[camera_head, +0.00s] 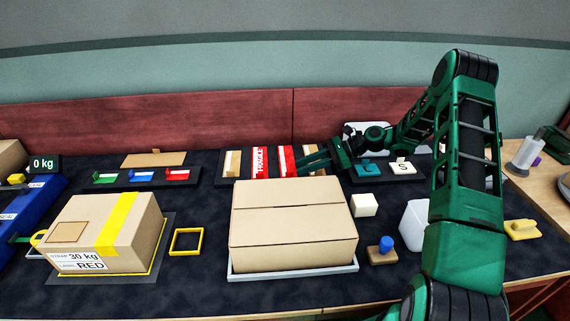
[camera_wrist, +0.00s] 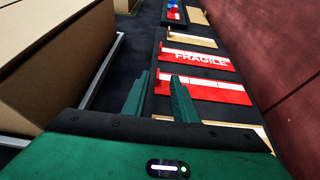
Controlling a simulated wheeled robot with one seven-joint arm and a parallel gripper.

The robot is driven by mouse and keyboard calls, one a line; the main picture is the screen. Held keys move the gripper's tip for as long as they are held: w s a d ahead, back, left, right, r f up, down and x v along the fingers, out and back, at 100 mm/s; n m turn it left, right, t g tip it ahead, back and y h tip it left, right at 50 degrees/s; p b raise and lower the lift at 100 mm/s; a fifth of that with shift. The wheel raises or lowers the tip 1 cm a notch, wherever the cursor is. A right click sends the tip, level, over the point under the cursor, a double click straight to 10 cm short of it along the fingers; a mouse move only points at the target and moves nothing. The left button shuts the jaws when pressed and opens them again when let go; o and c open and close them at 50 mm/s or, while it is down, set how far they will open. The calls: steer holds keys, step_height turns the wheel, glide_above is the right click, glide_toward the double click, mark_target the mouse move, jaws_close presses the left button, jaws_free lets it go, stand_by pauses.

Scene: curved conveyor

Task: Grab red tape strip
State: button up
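A red strip with a white stripe (camera_head: 287,158) lies on a dark rack behind the large box. It also shows in the wrist view (camera_wrist: 215,92), just ahead of the fingertips. A second red strip, marked FRAGILE (camera_head: 260,160), lies left of it and shows farther away in the wrist view (camera_wrist: 190,63). My gripper (camera_head: 314,160) reaches in from the right, low near the plain red strip. In the wrist view, its two green fingers (camera_wrist: 160,88) stand apart with nothing visibly between them. One fingertip overlaps the strip's near end in that picture; contact cannot be told.
A closed cardboard box (camera_head: 293,233) sits on a pale tray in front of the rack. A red wall (camera_head: 200,126) stands behind. A tan strip (camera_head: 232,163) lies left of the red ones. A yellow-taped box (camera_head: 85,238) sits at left; a white cube (camera_head: 364,205) lies right.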

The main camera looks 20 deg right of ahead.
mark_target(293, 176)
steer(key=x, duration=0.4)
steer(key=shift+a+f, duration=0.15)
jaws_close()
